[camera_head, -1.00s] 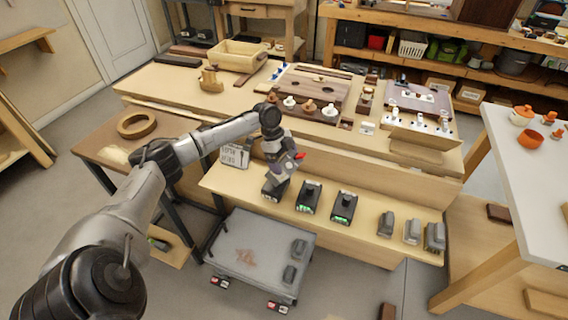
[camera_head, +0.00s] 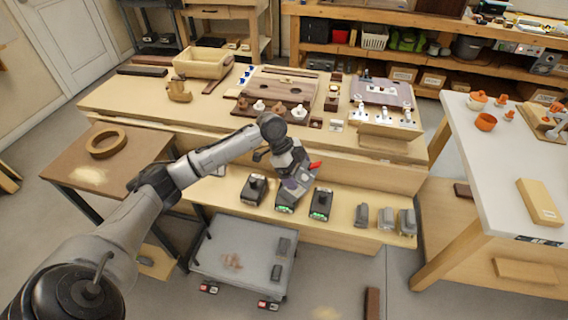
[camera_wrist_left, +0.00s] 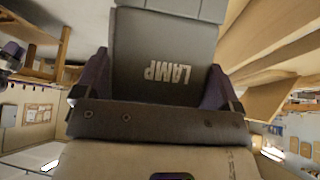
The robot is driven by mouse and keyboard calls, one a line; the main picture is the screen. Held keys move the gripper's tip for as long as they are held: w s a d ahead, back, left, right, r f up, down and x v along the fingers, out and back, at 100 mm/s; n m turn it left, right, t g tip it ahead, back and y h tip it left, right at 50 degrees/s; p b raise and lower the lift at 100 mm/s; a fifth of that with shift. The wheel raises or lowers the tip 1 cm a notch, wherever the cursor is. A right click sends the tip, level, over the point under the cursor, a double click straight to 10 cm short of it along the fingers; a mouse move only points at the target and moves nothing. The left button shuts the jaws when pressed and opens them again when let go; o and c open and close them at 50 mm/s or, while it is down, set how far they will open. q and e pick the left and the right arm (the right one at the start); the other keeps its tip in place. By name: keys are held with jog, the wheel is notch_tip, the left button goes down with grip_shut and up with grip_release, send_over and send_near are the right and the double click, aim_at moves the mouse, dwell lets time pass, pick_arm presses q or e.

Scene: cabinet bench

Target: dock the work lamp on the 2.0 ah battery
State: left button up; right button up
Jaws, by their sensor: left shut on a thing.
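The work lamp (camera_wrist_left: 170,45) is dark grey with "LAMP" on its face, in the left wrist view between my gripper's two fingers. My left gripper (camera_head: 292,183) is shut on it, above the middle of three black units on the front shelf. These units are the left one (camera_head: 253,189), the middle one (camera_head: 284,207) and the right one (camera_head: 320,204); green lights show on the middle and right ones. The gripper partly hides the middle unit, and I cannot tell contact from a gap. No battery rating is readable. My right gripper is not in view.
Three grey blocks (camera_head: 386,217) stand on the shelf (camera_head: 340,229) to the right. A grey cart (camera_head: 215,258) with dark blocks is below. The workbench (camera_head: 140,95) behind holds boards, knobs and a wooden bin (camera_head: 203,63). A white table (camera_head: 490,165) is at right.

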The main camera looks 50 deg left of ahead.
pick_arm(q)
jog(key=w+d+f+n+t+h+b, duration=0.1)
jog(key=w+d+f, duration=0.2)
jog(key=w+d, duration=0.2)
jog(key=w+a+f+n+t+h+b, duration=0.1)
jog(key=w+a+f+t+h+b, duration=0.1)
jog(key=w+a+f+t+b, duration=0.1)
jog(key=shift+w+a+f+b, duration=0.2)
jog(key=shift+f+b, duration=0.55)
jog(key=shift+f, duration=0.55)
jog(key=shift+f+b, duration=0.45)
jog(key=shift+f, duration=0.1)
dwell(1.0)
jog(key=o, duration=0.8)
jog(key=shift+o, duration=0.2)
jog(key=shift+f, duration=0.1)
jog(key=p+v, duration=0.4)
jog(key=v, duration=0.7)
